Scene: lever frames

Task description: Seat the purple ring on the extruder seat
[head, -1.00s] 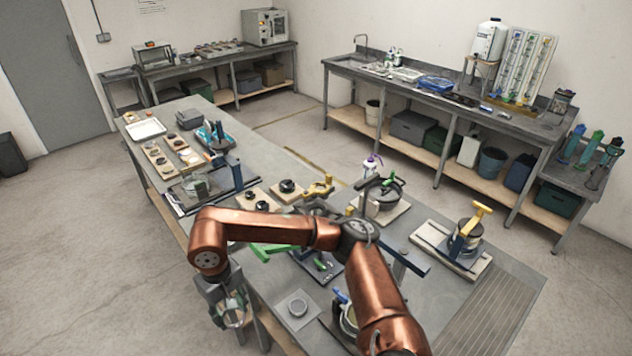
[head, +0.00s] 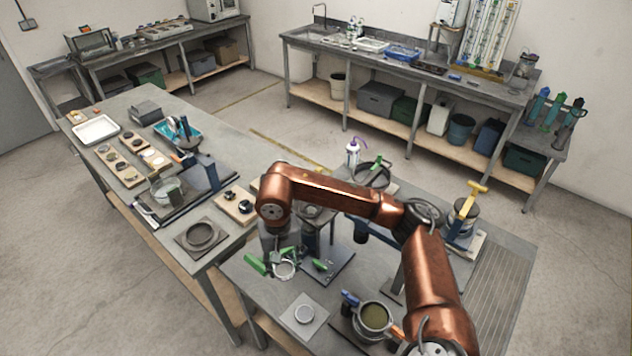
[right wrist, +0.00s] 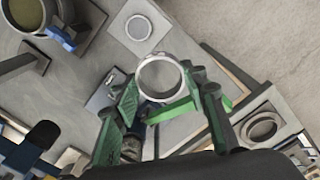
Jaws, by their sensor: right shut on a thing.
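My right gripper (right wrist: 163,95) is shut on a pale grey metal ring (right wrist: 160,79); I see no purple on it. In the head view the ring (head: 284,270) shows just below my gripper (head: 281,256), beside a green lever (head: 254,264) at the table's near-left edge. In the wrist view the ring overlaps a green bar behind it; I cannot tell whether they touch. A square plate with a pale round seat (head: 304,314) lies nearer; it also shows in the wrist view (right wrist: 138,27). I cannot tell which fixture is the extruder seat. My left gripper is not in view.
A square plate with a dark ring (head: 200,238) lies on the left table. A pot with a blue clamp (head: 375,317) stands to the right of the pale seat. A yellow-handled press (head: 463,214) stands farther right. My right arm hides part of the table.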

